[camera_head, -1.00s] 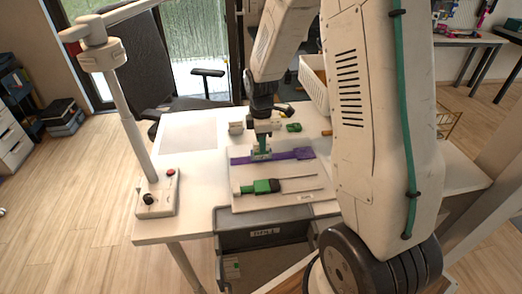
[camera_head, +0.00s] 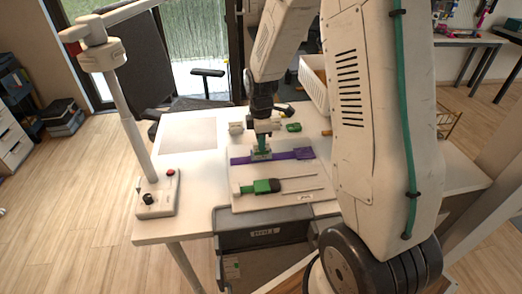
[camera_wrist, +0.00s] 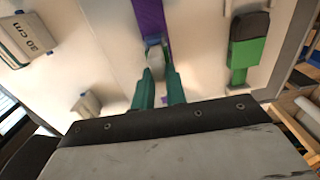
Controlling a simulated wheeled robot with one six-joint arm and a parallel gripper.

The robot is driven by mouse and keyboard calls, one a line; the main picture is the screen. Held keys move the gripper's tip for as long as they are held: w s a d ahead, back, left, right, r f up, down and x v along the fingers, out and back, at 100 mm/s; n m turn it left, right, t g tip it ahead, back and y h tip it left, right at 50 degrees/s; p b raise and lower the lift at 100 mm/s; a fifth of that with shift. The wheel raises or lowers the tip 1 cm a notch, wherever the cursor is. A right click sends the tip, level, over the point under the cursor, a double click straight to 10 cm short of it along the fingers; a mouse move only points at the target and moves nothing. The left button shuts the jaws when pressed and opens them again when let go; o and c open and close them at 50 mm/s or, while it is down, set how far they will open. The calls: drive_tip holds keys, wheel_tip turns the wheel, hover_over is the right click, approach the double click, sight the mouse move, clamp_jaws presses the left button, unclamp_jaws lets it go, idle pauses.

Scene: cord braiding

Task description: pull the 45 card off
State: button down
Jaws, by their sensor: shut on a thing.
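My gripper (camera_wrist: 160,90) has its two teal fingers shut on a small pale grey piece (camera_wrist: 154,58) at the purple strip (camera_wrist: 150,16). In the head view the gripper (camera_head: 262,149) stands over the left half of the strip (camera_head: 290,155), on the white board. The fingers hide part of the grey piece, and I can read no number on it. No card marked 45 can be read in either view.
A green and black tool (camera_head: 264,186) with thin rods lies on the board (camera_head: 245,203), nearer the camera than the strip. A small pale block (camera_head: 236,128) stands behind it. A control box (camera_head: 157,194) and post are at the left. A grey bin (camera_head: 262,240) is below the table's front edge.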

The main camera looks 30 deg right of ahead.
drive_tip(key=shift+r, duration=0.1)
idle(0.3)
drive_tip(key=shift+r, duration=2.95)
